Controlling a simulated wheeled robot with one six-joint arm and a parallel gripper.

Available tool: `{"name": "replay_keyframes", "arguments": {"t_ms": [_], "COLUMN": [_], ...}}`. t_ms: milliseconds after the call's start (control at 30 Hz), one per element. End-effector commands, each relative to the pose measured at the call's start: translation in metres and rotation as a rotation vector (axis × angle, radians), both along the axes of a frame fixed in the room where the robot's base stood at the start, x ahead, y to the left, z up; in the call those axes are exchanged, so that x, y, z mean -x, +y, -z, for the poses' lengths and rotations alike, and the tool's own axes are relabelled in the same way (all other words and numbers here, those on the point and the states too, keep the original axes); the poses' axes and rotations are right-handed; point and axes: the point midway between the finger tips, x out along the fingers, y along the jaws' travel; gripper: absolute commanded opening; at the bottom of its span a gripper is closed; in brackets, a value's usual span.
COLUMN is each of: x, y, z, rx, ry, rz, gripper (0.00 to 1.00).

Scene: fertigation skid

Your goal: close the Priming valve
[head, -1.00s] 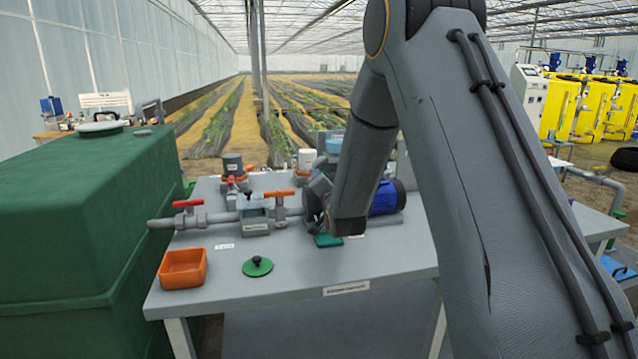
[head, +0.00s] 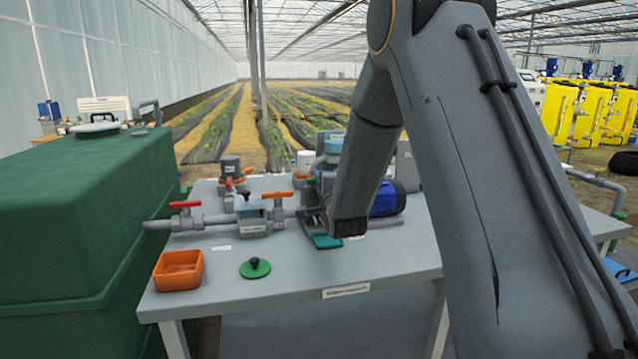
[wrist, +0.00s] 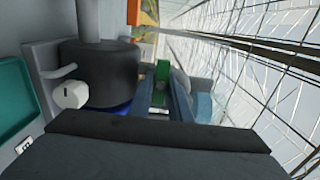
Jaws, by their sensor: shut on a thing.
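A green handle (wrist: 162,72) shows between the two fingers of my gripper (wrist: 161,97) in the wrist view; the gripper is shut on it. I take it for the Priming valve's handle, but no name is readable on it. In the head view a small green spot (head: 311,181) shows just behind the wrist of my arm. My arm covers most of the gripper and the valve there. The valve body is hidden, and I cannot tell the exact angle of the handle.
A red-handled valve (head: 185,205) and an orange-handled valve (head: 278,195) sit on the pipe to the left. A blue motor (head: 387,198) is right of my wrist. An orange tray (head: 178,271) and a green lid (head: 255,268) lie on the bench front. A green tank (head: 80,230) stands left.

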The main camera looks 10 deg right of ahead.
Motion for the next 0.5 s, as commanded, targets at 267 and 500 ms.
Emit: {"name": "replay_keyframes", "arguments": {"t_ms": [267,500], "x": [0.0004,0.0004], "y": [-0.0003,-0.0002], "z": [0.0010,0.0011], "rx": [-0.028,-0.028], "ry": [0.002,0.002], "rz": [0.001,0.001], "gripper": [0.00,0.00]}}
